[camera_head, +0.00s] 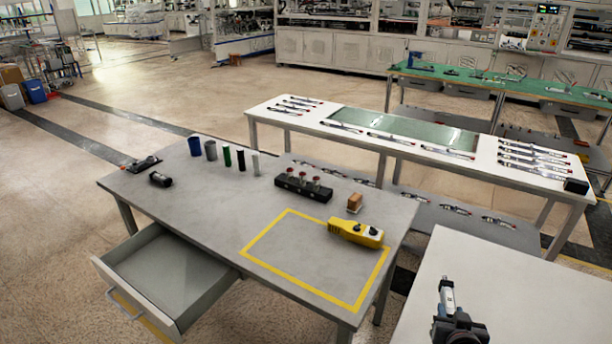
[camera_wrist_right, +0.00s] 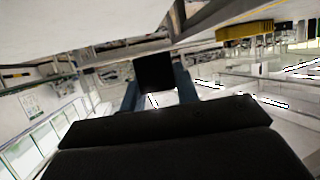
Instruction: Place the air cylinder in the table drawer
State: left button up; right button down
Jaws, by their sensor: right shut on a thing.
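My right gripper (camera_head: 447,309) is at the lower right of the head view, above the white table. It is shut on a small silver-and-black piece, which looks like the air cylinder (camera_head: 447,291), held roughly upright. In the right wrist view a dark block (camera_wrist_right: 155,72) sits between the fingers; the rest of the piece is hidden there. The table drawer (camera_head: 135,304) is pulled open at the front left of the grey table (camera_head: 215,228), and its visible inside is empty. The gripper is well to the right of the drawer. My left gripper is not in view.
The grey table carries a yellow device (camera_head: 354,232), a black block with red knobs (camera_head: 303,186), a small brown box (camera_head: 354,202), several upright cylinders and a black piece (camera_head: 160,179) lying down. The white table (camera_head: 520,285) is bare around my gripper.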

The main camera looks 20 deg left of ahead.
aim_at(151, 270)
jog(key=j+u, duration=0.1)
jog(key=u, duration=0.3)
jog(key=j+u, duration=0.1)
jog(key=u, duration=0.75)
jog(key=i+j+u, duration=0.1)
jog(key=u, duration=0.3)
jog(key=i+j+u, duration=0.15)
jog(key=i+j, duration=0.1)
